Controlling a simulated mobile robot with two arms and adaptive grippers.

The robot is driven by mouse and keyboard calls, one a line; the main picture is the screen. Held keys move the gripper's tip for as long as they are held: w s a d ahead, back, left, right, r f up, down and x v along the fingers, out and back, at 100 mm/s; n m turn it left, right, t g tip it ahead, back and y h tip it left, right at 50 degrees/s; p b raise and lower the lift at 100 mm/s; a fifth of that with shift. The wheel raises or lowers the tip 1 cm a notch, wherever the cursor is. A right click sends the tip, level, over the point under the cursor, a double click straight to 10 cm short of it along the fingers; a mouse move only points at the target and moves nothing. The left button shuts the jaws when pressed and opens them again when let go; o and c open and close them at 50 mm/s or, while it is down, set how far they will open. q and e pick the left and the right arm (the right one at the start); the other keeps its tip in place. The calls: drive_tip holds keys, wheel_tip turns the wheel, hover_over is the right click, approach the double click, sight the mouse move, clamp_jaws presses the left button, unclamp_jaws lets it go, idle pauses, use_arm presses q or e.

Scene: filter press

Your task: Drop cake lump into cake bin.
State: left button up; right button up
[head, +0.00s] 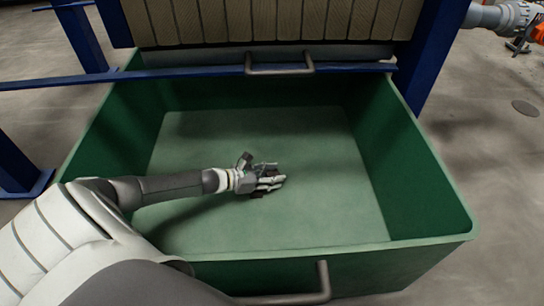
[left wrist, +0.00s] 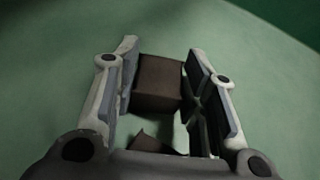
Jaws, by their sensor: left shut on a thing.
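The cake bin (head: 330,258) is a large green open-topped box that fills the middle of the head view. My left arm reaches over its near left side, and my left gripper (head: 272,180) is over the bin's floor. In the left wrist view, my left gripper (left wrist: 160,85) is shut on the cake lump (left wrist: 158,82), a dark brown block between its two fingers. A second brown patch shows lower down, near the palm; I cannot tell whether it is part of the same lump. The green bin floor (left wrist: 60,50) shows behind the fingers. My right gripper is not in view.
Tan filter plates (head: 260,20) of the press hang above the bin's far side. A blue rail (head: 190,75) crosses there, between blue posts (head: 80,35). Grey handles (head: 280,70) are on the far and near sides. The bin floor around the gripper looks bare.

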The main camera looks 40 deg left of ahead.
use_arm(q)
drive_tip(key=shift+r, duration=0.1)
drive_tip(key=shift+f+b, duration=0.45)
drive_tip(key=shift+f, duration=0.25)
drive_tip(key=o, duration=1)
drive_tip(key=shift+o, duration=0.2)
drive_tip(key=shift+r, duration=0.1)
